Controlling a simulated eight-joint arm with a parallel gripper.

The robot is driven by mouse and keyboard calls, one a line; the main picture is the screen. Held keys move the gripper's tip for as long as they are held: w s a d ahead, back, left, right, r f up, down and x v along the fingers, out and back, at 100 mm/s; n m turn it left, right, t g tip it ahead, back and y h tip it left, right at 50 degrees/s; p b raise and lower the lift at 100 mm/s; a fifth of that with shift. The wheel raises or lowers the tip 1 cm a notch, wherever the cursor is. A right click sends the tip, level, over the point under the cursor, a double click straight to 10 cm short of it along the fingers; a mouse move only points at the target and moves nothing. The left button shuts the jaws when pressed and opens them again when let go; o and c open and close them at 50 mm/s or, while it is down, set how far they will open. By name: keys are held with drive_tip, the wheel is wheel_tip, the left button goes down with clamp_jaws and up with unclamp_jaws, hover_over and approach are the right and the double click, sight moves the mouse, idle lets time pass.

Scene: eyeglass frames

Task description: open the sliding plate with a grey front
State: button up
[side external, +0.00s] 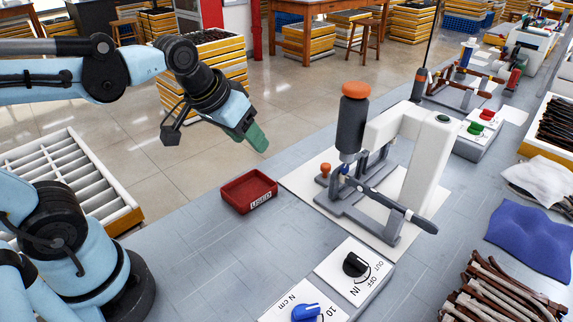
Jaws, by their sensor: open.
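My gripper (257,143), with green fingers, hangs in the air at upper left of the red tray, pointing down to the right. It is open and nothing shows in it. It is well apart from the white press stand (428,150) on the bench. Grey metal parts (383,227) sit at the foot of the stand, with a dark-gripped lever (385,199) across them. I cannot clearly tell which of these grey parts is the sliding plate, or how far it is open. An orange-topped dark cylinder (352,127) stands above the grey parts.
A red tray marked USED (249,192) sits on the grey bench left of the press. Knob boxes (355,268) stand in front. A button box (476,135), blue cloth (532,237) and brown frame parts (503,290) lie to the right. Bench around the tray is clear.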

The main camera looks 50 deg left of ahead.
drive_tip(key=w+d+r+n+g, duration=0.1)
drive_tip(key=w+r+n+g, duration=0.15)
drive_tip(key=w, duration=0.35)
drive_tip(key=n+g, duration=0.4)
drive_tip(key=n, duration=0.1)
hover_over(326, 165)
wheel_tip(326, 165, down, 3)
drive_tip(key=shift+t, duration=0.25)
wheel_tip(326, 165, down, 12)
drive_tip(key=shift+f, duration=0.2)
drive_tip(key=shift+c, duration=0.4)
clamp_jaws()
